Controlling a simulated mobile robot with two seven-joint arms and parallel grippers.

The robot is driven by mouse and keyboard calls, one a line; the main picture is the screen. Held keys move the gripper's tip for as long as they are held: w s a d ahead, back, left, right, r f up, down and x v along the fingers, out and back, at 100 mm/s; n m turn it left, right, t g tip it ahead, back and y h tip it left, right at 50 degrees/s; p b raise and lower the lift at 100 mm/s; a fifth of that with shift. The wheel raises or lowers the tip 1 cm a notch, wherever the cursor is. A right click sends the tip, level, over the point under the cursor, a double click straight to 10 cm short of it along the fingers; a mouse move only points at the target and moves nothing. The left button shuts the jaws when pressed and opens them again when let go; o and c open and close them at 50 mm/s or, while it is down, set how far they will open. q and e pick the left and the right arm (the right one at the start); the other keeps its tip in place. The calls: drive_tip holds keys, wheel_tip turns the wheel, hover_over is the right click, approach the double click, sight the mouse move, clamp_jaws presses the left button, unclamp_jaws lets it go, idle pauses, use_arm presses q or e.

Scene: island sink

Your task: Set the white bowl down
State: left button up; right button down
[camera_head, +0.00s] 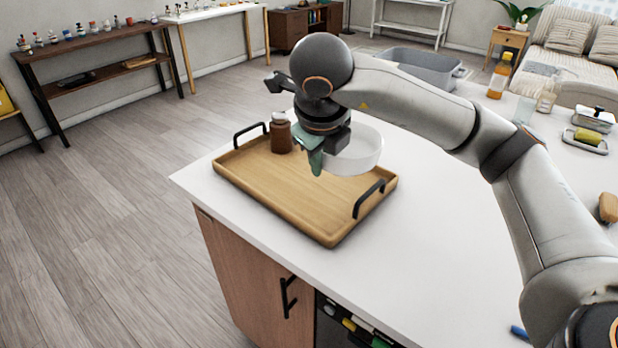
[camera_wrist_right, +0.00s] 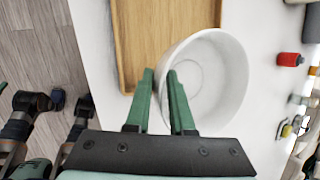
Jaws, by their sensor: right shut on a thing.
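The white bowl (camera_head: 362,152) is upright over the back right part of the wooden tray (camera_head: 290,198). My right gripper (camera_head: 315,160) is shut on the bowl's near-left rim, and its green fingers hide part of the wall. In the right wrist view, the two fingertips (camera_wrist_right: 162,82) pinch the rim of the bowl (camera_wrist_right: 215,80), which looks empty. There it overlaps the edge of the tray (camera_wrist_right: 165,25). I cannot tell whether the bowl's base touches anything. My left gripper is not seen in the head view.
A brown bottle (camera_head: 281,137) stands at the tray's back left. The tray has black handles (camera_head: 369,199) at both ends. The white countertop (camera_head: 430,220) is clear right of the tray. A grey basin (camera_head: 415,65), an amber bottle (camera_head: 499,76) and a sponge (camera_head: 587,136) are farther off.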

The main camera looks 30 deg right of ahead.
drive_tip(key=w, duration=0.1)
drive_tip(key=w+d+f, duration=0.1)
drive_tip(key=w, duration=0.1)
drive_tip(key=w+f, duration=0.1)
drive_tip(key=shift+w+d+p, duration=0.15)
drive_tip(key=shift+d+p, duration=0.25)
drive_tip(key=w+f, duration=0.1)
drive_tip(key=w+d+f, duration=0.1)
drive_tip(key=w+f, duration=0.1)
drive_tip(key=w+d+f, duration=0.1)
drive_tip(key=f, duration=0.1)
drive_tip(key=shift+w, duration=0.3)
drive_tip(key=shift+w+f, duration=0.35)
drive_tip(key=shift+f, duration=0.15)
use_arm(q)
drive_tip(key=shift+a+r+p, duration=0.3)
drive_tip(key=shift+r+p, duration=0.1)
drive_tip(key=shift+p, duration=0.1)
use_arm(e)
drive_tip(key=shift+w+d+f, duration=0.1)
drive_tip(key=shift+f, duration=0.8)
drive_tip(key=shift+w+d+f, duration=0.1)
drive_tip(key=shift+f, duration=0.8)
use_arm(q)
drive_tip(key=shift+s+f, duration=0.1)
use_arm(e)
drive_tip(key=c, duration=1.1)
unclamp_jaws()
drive_tip(key=shift+f, duration=0.1)
drive_tip(key=shift+o, duration=0.2)
